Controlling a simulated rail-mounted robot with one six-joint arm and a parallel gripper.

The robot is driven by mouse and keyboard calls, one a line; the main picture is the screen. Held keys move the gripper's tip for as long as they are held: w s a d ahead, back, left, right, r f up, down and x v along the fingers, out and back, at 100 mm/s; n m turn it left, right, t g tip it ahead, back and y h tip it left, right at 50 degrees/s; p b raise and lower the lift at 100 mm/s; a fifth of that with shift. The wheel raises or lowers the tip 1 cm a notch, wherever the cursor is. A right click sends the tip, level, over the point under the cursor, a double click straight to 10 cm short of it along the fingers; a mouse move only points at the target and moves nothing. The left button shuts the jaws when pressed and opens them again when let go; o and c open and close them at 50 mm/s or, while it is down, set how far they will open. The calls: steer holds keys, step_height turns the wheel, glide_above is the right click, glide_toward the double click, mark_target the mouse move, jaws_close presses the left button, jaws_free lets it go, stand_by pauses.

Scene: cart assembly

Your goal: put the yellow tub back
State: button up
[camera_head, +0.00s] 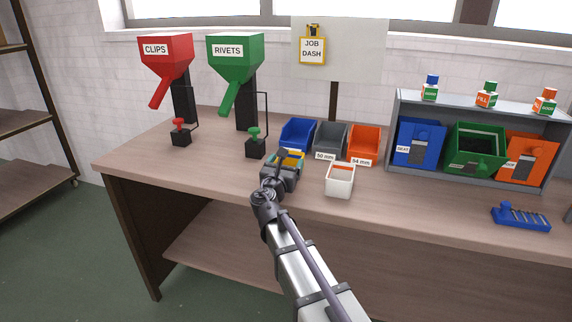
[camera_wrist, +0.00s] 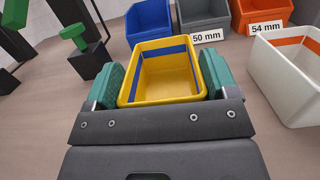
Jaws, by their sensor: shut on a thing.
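The yellow tub (camera_wrist: 165,73) is between the two green-padded fingers of my gripper (camera_wrist: 163,85), which is shut on its sides. The tub has a blue band inside and looks empty in the wrist view. In the head view my gripper (camera_head: 285,163) is over the workbench, in front of the bins, and mostly hides the yellow tub (camera_head: 293,156). I cannot tell whether the tub touches the bench.
A white tub (camera_head: 340,184) with an orange band stands just right of my gripper. Blue (camera_head: 297,134), grey (camera_head: 330,137) and orange (camera_head: 364,144) bins stand behind. A green-knobbed dispenser part (camera_head: 255,144) is at left.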

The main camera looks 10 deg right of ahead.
steer(key=shift+f+b, duration=0.5)
steer(key=shift+f, duration=0.15)
steer(key=o, duration=1.3)
step_height(320, 180, up, 10)
steer(key=p, duration=1)
steer(key=s+d+f+m+g+p, duration=0.4)
steer(key=s+d+m+g+p, duration=0.45)
steer(key=s+m, duration=0.65)
steer(key=s+a+f+m+g+y+p, duration=0.1)
steer(key=s+a+m+g+y, duration=0.1)
steer(key=s+m+y, duration=0.1)
steer(key=s+a+f+m+g+y+p, duration=0.1)
steer(key=s+a+m+g+y, duration=0.1)
steer(key=s+m, duration=0.4)
steer(key=s+a+f+m+g+y, duration=0.2)
steer(key=s+a+m+g+y, duration=0.1)
steer(key=s+m+g+y, duration=0.1)
steer(key=shift+s+m+g+p, duration=0.25)
steer(key=shift+s+m+p, duration=0.15)
steer(key=shift+s+m, duration=0.45)
